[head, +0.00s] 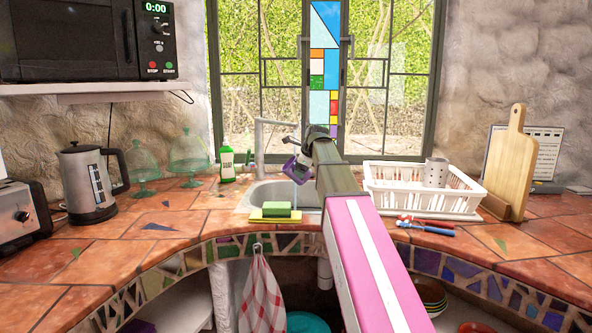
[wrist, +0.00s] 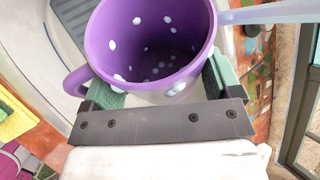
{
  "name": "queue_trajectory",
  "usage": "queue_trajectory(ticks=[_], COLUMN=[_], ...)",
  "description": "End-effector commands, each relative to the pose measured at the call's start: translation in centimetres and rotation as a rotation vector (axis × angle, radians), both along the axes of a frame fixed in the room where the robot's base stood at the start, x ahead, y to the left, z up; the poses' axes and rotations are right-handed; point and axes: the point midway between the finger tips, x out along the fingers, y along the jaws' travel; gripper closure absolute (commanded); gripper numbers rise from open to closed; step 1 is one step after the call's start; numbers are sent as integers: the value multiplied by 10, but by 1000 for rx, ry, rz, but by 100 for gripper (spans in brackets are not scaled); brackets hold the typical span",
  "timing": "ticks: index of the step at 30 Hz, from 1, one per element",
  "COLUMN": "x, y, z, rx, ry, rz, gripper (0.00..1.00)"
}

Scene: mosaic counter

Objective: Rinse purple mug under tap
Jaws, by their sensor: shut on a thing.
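The purple mug (wrist: 150,60) with white dots is between my gripper's green finger pads (wrist: 165,84) in the wrist view. Its open mouth faces the wrist camera, its handle is at the left, and no object shows inside. In the head view the mug (head: 297,170) is small, tilted and partly hidden by my gripper (head: 308,155), over the sink (head: 262,192). The pale tap (head: 259,142) rises behind the sink, its spout reaching right above the mug. A pale bluish bar crosses the wrist view's top right beside the rim; I cannot tell whether it is water or spout.
A green and yellow sponge (head: 276,210) lies at the sink's front edge. A soap bottle (head: 227,164) stands left of the tap. A white dish rack (head: 425,190) stands right of my arm. The window (head: 325,80) is close behind the sink.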

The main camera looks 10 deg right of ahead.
Motion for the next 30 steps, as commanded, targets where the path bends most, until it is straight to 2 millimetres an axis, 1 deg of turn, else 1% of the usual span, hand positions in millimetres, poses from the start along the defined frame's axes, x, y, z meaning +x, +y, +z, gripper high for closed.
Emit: queue_trajectory(ticks=[8, 24, 30], x=[-4, -39, -40], y=[0, 1, 1], z=[3, 29, 30], rx=[1, 1, 0], ry=[-1, -1, -1], rz=[0, 0, 0], gripper=[47, 47, 47])
